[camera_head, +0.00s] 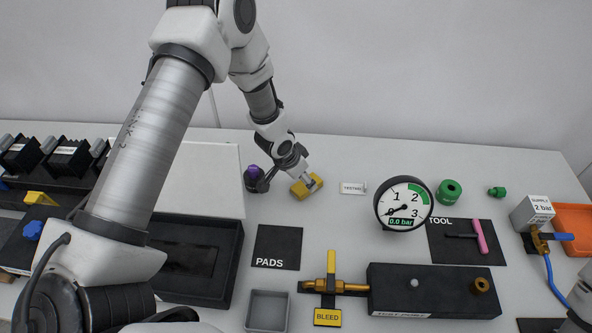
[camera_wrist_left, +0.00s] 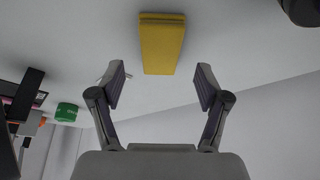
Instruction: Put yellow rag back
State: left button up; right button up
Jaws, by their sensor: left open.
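The yellow rag (camera_head: 309,187) is a folded block lying on the light table at the back middle. It also shows in the left wrist view (camera_wrist_left: 162,45), just beyond the fingertips and roughly centred between them. My left gripper (camera_head: 288,183) is low over the table beside the rag. Its two fingers (camera_wrist_left: 160,82) are spread wide in the wrist view, with nothing between them. A black mat marked PADS (camera_head: 278,240) lies nearer the front and is bare. My right gripper is not in view; only part of an arm shows at the lower right edge.
A purple-topped dark item (camera_head: 252,172) stands just left of the gripper. A dial gauge (camera_head: 403,203) reading 0.0 bar stands to the right. A black tray (camera_head: 232,262) is at left, a grey bin (camera_head: 267,294) in front. A black block with brass fittings (camera_head: 430,285) sits front right.

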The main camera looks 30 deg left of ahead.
pick_arm(q)
jog(key=b+v, duration=0.1)
jog(key=v, duration=0.4)
jog(key=shift+p+v, duration=0.8)
jog(key=shift+v, duration=0.75)
